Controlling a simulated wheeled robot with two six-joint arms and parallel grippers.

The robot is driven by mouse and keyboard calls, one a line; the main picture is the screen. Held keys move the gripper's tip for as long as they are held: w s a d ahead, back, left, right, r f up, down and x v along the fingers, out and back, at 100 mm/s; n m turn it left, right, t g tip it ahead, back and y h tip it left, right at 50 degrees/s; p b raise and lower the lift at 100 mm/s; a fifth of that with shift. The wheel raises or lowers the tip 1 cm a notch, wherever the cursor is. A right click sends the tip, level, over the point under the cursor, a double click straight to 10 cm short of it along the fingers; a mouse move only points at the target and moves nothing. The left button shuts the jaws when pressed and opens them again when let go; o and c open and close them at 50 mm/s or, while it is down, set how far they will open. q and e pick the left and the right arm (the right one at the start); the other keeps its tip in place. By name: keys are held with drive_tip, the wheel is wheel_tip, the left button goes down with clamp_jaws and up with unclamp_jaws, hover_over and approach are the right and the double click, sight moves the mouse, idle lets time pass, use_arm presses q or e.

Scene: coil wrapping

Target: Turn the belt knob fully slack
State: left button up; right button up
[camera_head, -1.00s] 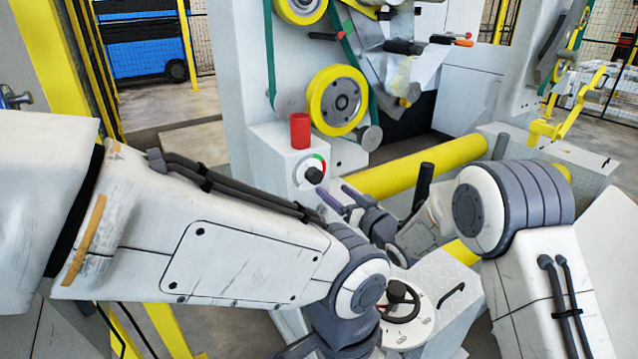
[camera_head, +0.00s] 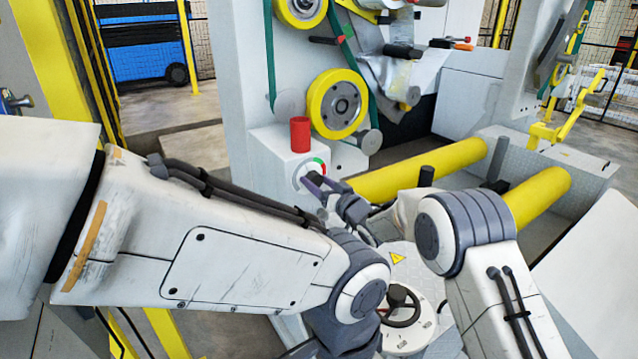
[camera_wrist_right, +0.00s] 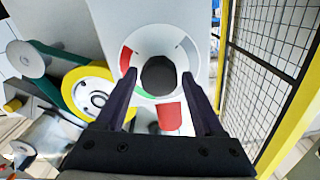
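The belt knob (camera_wrist_right: 158,76) is a dark round knob at the centre of a white dial (camera_wrist_right: 190,62) with red, green and grey arcs. In the head view, the dial (camera_head: 300,172) is on the front of a white box, and my fingers largely cover the knob. My right gripper (camera_head: 314,184) reaches it from the lower right. In the right wrist view, the right gripper's fingers (camera_wrist_right: 160,88) are open, one on each side of the knob, with a narrow gap showing at each side. My left gripper is out of sight; only its arm shows.
A red cylinder (camera_head: 300,134) stands on top of the box, close above the dial. A yellow roller (camera_head: 340,103) with a green belt is to the right. Yellow bars (camera_head: 430,168) run behind my right arm.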

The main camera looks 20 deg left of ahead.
drive_tip(key=shift+d, duration=0.1)
clamp_jaws()
drive_tip(key=n+b, duration=0.4)
drive_tip(key=n, duration=0.1)
drive_tip(key=shift+f, duration=0.1)
drive_tip(key=n+b, duration=0.5)
drive_tip(key=n, duration=0.1)
drive_tip(key=shift+s+a+n+b, duration=0.2)
drive_tip(key=shift+n+b, duration=0.1)
drive_tip(key=shift+b, duration=0.1)
drive_tip(key=n+b, duration=0.5)
drive_tip(key=n, duration=0.1)
drive_tip(key=shift+b, duration=0.3)
drive_tip(key=n+b, duration=0.2)
drive_tip(key=shift+a+n, duration=0.1)
drive_tip(key=shift+n, duration=0.3)
drive_tip(key=shift+n+b, duration=1)
drive_tip(key=shift+n, duration=0.4)
